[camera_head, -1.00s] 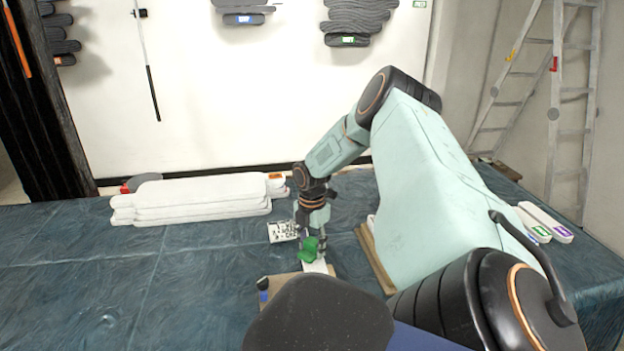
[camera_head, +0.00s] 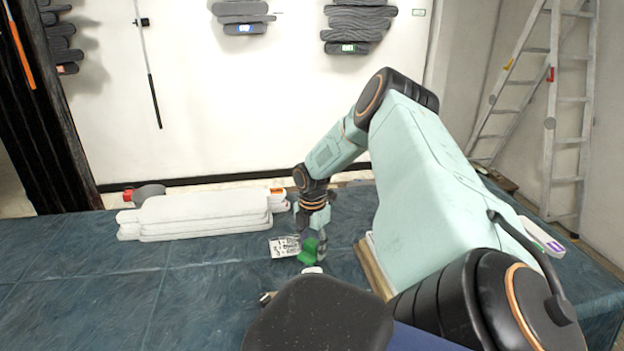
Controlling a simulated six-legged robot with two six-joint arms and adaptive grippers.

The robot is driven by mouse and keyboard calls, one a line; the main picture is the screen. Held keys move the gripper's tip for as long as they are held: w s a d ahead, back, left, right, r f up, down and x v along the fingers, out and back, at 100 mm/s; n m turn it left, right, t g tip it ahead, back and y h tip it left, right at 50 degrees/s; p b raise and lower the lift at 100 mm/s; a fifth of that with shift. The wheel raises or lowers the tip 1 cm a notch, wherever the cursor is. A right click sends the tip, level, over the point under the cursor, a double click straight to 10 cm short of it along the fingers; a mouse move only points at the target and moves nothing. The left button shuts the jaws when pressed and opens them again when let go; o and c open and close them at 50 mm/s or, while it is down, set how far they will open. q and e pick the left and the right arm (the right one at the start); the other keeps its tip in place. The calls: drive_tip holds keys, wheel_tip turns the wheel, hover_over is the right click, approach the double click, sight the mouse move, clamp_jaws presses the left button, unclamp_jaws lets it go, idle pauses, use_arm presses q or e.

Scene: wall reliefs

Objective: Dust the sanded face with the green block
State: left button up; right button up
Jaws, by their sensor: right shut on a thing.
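My right gripper (camera_head: 316,243) points down over the blue-covered table and is shut on the green block (camera_head: 307,252). A small part of a white piece (camera_head: 312,270) shows just below the block; the dark rounded shape in front hides the rest. I cannot tell whether the block touches it. Which surface is the sanded face is not clear from this view. My left gripper is not in view.
A stack of white boards (camera_head: 200,216) lies at the back left of the table (camera_head: 90,265), with a printed card (camera_head: 284,247) beside the gripper. A wooden-edged piece (camera_head: 374,268) lies right of it. A ladder (camera_head: 553,110) leans at the right. The table's left part is clear.

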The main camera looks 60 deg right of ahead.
drive_tip(key=shift+r, duration=0.1)
wheel_tip(320, 180, up, 3)
drive_tip(key=p, duration=0.3)
